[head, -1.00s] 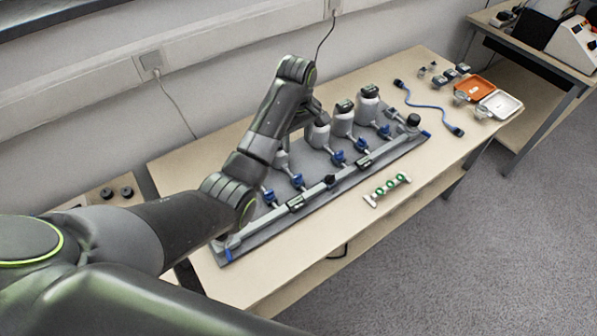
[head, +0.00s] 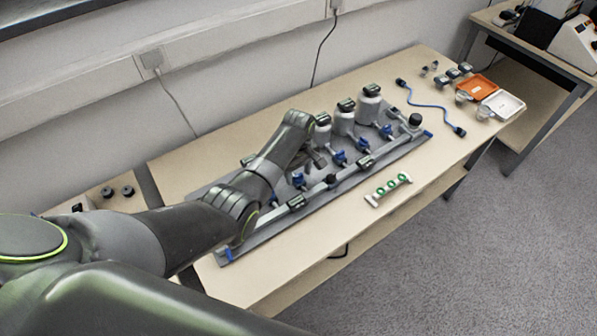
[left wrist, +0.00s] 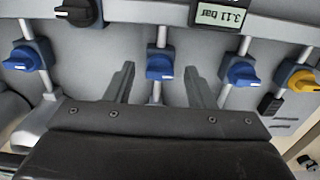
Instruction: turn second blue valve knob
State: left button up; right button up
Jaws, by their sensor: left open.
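A row of blue valve knobs runs along the grey manifold (head: 240,246) on the table. The second blue valve knob from the left (head: 298,180) shows just in front of my left gripper (head: 315,162) in the head view. In the left wrist view this blue knob (left wrist: 160,67) lies ahead of the left gripper (left wrist: 160,85), between its spread fingers. The fingers are open and look apart from the knob. Other blue knobs stand to its left (left wrist: 25,57) and right (left wrist: 241,73). My left arm hides part of the manifold's left end. My right gripper is not in view.
A yellow knob (left wrist: 303,80), a black knob (left wrist: 75,12) and a pressure display (left wrist: 222,14) are close by.

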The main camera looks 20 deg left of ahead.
pick_arm(q)
jog(key=c, duration=1)
jog(key=shift+o, duration=0.2)
